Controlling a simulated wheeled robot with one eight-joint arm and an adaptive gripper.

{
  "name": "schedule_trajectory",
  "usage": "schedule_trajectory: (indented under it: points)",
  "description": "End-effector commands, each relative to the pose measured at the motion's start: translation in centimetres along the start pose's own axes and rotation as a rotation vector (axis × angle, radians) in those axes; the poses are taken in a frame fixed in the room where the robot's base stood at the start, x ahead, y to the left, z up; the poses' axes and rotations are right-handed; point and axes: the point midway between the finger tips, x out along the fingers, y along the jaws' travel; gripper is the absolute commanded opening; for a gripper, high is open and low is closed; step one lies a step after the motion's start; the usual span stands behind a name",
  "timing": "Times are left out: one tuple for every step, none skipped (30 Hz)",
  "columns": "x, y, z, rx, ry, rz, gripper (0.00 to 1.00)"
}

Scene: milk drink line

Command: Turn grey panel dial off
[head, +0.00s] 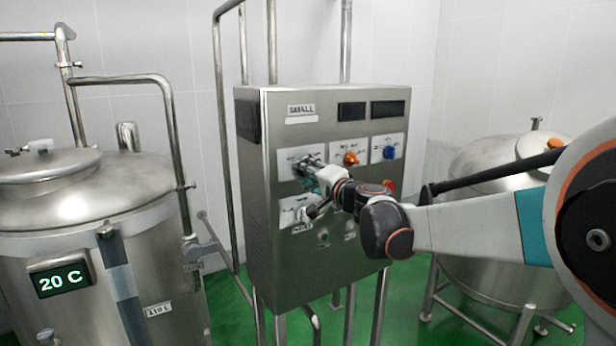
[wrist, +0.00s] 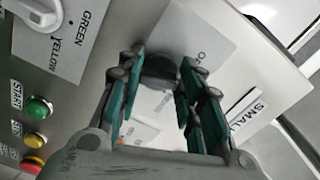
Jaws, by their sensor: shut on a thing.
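The grey panel (head: 270,270) is a steel cabinet standing upright in the middle of the head view. Its dark dial (wrist: 158,72) sits on a pale label plate (wrist: 205,45) in the wrist view, with lettering that starts "OF". My gripper (head: 308,170) is at the upper left plate of the panel front. Its green-lined fingers stand on both sides of the dark dial and are shut on it. In the head view the gripper hides this dial. The dial's exact pointing direction cannot be told.
An orange dial (head: 350,158) and a blue dial (head: 389,152) sit to the right. Green (wrist: 38,108), yellow (wrist: 34,140) and red (wrist: 32,165) buttons show in the wrist view. Steel tanks stand left (head: 90,230) and right (head: 480,255). Pipes flank the panel.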

Motion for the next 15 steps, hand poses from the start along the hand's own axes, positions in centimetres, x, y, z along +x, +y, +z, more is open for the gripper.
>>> schedule_trajectory:
  points:
    - [-0.04, 0.21, 0.11, -0.044, -0.001, 0.000, 0.10]
    - [-0.04, 0.22, 0.10, -0.071, -0.001, 0.000, 0.10]
    - [-0.04, 0.24, 0.10, -0.107, -0.001, 0.000, 0.10]
    - [-0.04, 0.25, 0.10, -0.133, -0.001, 0.000, 0.10]
    - [-0.04, 0.27, 0.10, -0.158, -0.001, 0.000, 0.10]
    - [-0.04, 0.29, 0.09, -0.191, -0.001, 0.000, 0.10]
    - [-0.04, 0.30, 0.09, -0.214, -0.001, 0.000, 0.10]
    - [-0.05, 0.31, 0.09, -0.238, -0.001, 0.000, 0.10]
    - [-0.05, 0.33, 0.08, -0.267, -0.001, 0.000, 0.10]
    - [-0.05, 0.34, 0.08, -0.286, -0.001, 0.000, 0.10]
    - [-0.05, 0.35, 0.08, -0.306, -0.001, 0.000, 0.10]
    - [-0.05, 0.36, 0.07, -0.331, -0.001, 0.000, 0.10]
    - [-0.05, 0.37, 0.07, -0.347, -0.001, 0.000, 0.10]
    - [-0.05, 0.38, 0.07, -0.363, -0.001, 0.000, 0.10]
    - [-0.05, 0.39, 0.06, -0.383, -0.001, 0.000, 0.10]
